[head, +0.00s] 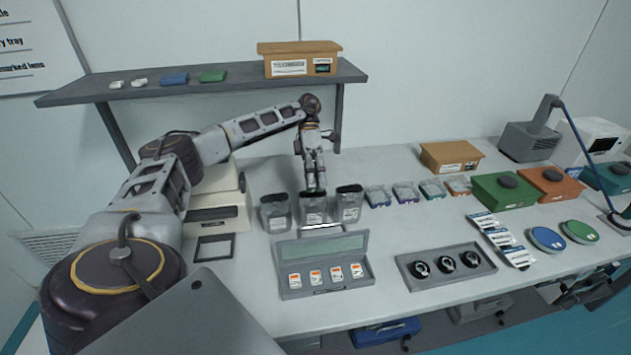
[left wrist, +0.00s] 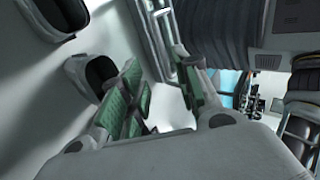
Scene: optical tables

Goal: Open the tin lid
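A shallow grey hinged tin (head: 324,291) sits at the front middle of the table. Its lid (head: 322,246), with a greenish inner face, stands raised at the back, and several white-and-orange small items lie inside. A bright white strip shows just behind the lid. My left gripper (head: 314,188) points down behind the tin, over or beside the middle of three grey bins (head: 313,210). In the left wrist view the green-padded fingers of the left gripper (left wrist: 157,65) are apart, with nothing visible held between them. My right gripper is not in view.
A tray with round black parts (head: 445,263) lies right of the tin. Small lidded boxes (head: 405,193) stand right of the bins. Green (head: 503,190) and orange (head: 550,182) boxes stand farther right. A shelf (head: 210,82) spans the back left. The front table edge is mostly clear.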

